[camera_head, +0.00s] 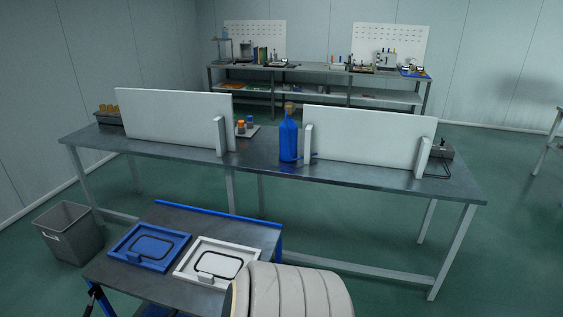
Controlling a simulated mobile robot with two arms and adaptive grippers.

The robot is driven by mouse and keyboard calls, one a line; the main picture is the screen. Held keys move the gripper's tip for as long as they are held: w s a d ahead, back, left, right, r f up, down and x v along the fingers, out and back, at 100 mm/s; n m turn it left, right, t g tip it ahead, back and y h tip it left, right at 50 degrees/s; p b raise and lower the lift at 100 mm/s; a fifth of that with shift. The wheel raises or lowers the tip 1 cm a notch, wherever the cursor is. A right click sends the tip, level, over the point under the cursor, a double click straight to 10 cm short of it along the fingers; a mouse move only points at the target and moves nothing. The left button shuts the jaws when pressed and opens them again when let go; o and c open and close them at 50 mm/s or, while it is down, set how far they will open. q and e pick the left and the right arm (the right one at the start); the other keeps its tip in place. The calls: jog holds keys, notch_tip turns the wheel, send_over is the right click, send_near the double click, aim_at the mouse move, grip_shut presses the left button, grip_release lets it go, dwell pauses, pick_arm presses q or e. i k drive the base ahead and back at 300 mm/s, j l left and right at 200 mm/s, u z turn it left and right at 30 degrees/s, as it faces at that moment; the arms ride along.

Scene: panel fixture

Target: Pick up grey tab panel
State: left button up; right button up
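A pale grey-white framed panel (183,267) lies flat on the right part of a small dark cart (252,234). It has a dark rounded outline in its middle and a small pale tab at its front edge; it best fits the grey tab panel. A blue panel (149,247) of like shape, with a blue tab, lies just left of it. A pale ribbed part of my arm stands in front of the cart at the bottom and comes close to the pale panel's right corner. Neither gripper can be made out.
A long metal table (270,178) behind the cart holds two upright white boards (172,118) and a blue bottle (289,137). A grey bin (72,236) stands on the floor left of the cart. The cart's back right top is bare.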

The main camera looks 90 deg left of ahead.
aim_at(210, 263)
jog(key=i+j+u, duration=0.1)
jog(key=i+u, duration=0.55)
jog(key=u, duration=0.25)
jog(key=i+l+u, duration=0.15)
jog(key=i+u, duration=0.3)
jog(key=k, duration=0.1)
